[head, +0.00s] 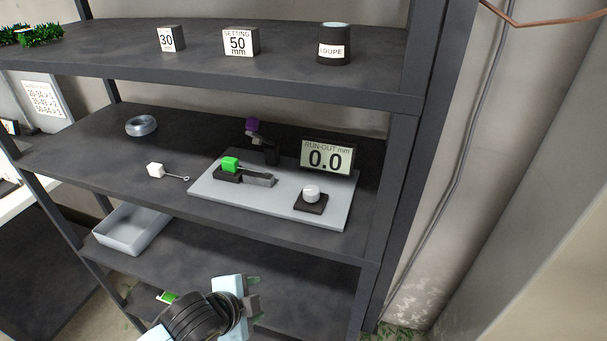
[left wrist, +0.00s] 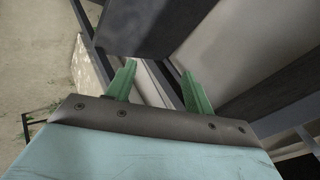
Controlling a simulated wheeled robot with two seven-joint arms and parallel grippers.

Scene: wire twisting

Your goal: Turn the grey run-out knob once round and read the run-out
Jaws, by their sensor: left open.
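The grey run-out knob (head: 311,191) is a pale round cap on a small black block, at the right front of a light grey plate (head: 275,212) on the middle shelf. The run-out display (head: 327,157) behind it reads "0.0" mm. A green block (head: 230,164) sits in a dark holder on the same plate, with a purple-topped stand (head: 252,126) behind. My left gripper (head: 256,299) is low in front of the shelves, well below the knob and apart from it. In the left wrist view its green fingers (left wrist: 158,80) are apart and empty. My right gripper is not in view.
The middle shelf also holds a wire coil (head: 141,126) and a white block with a looped wire (head: 156,170). A grey tray (head: 133,231) stands below. The top shelf carries setting blocks (head: 240,42) and a loupe (head: 333,45). A dark post (head: 386,200) bounds the right side.

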